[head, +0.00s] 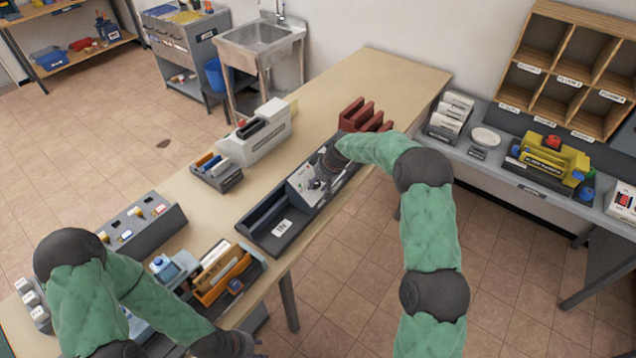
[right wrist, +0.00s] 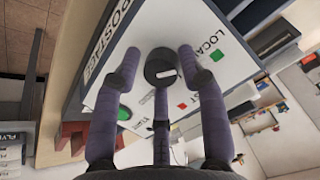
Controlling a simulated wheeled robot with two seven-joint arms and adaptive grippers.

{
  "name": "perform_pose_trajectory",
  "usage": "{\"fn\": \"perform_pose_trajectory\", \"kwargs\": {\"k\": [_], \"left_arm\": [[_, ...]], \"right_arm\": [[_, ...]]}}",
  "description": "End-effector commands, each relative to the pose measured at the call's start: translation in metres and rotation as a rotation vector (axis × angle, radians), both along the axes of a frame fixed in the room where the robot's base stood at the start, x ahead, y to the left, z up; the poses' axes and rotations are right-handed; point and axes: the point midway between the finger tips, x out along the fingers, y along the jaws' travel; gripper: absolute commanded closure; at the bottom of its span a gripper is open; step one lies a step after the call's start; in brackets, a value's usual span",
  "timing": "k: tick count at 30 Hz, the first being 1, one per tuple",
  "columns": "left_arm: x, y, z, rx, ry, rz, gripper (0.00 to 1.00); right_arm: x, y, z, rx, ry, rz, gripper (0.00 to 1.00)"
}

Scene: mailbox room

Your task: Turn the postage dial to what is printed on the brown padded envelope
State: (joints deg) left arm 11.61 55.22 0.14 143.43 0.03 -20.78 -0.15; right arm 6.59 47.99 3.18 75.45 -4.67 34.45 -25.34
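The postage dial is a dark round knob (right wrist: 160,72) with a white mark, on a pale sloped panel (right wrist: 205,108) lettered POSTAGE and LOCAL, with green and red marks. My right gripper (right wrist: 160,60) has its purple fingers spread on both sides of the knob; contact is unclear. In the head view my right gripper (head: 320,182) reaches down over the panel (head: 302,188) and hides part of it. Tan, envelope-like items (head: 214,262) stand in a rack on the near table; I cannot tell which is the brown padded envelope or read its print.
A dark tray (head: 266,240) marked IN adjoins the panel. A red rack (head: 364,116) stands beyond it, a white machine (head: 258,135) behind. A dark switch box (head: 142,226) sits at left. The far end of the table (head: 395,75) is clear.

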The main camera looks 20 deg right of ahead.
Motion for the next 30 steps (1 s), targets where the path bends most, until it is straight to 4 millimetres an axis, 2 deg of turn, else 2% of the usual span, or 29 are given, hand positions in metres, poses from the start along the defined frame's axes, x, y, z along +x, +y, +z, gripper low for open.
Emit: {"fn": "perform_pose_trajectory", "kwargs": {"k": [1,3,17,30], "left_arm": [[0.0000,0.0000,0.0000,0.000,0.000,0.000,0.60],[0.0000,0.0000,0.0000,0.000,0.000,0.000,0.60],[-0.0001,0.0000,0.0003,0.000,0.000,0.000,0.60],[-0.0001,0.0000,0.0032,0.000,0.000,0.000,0.60]], "right_arm": [[-0.0002,0.0001,-0.0001,0.000,0.000,0.000,0.82],[-0.0006,0.0003,-0.0004,0.000,0.002,0.001,0.97],[-0.0022,0.0005,-0.0027,0.035,0.036,-0.062,0.97],[-0.0037,0.0017,-0.0052,0.196,0.170,-0.363,0.97]]}}
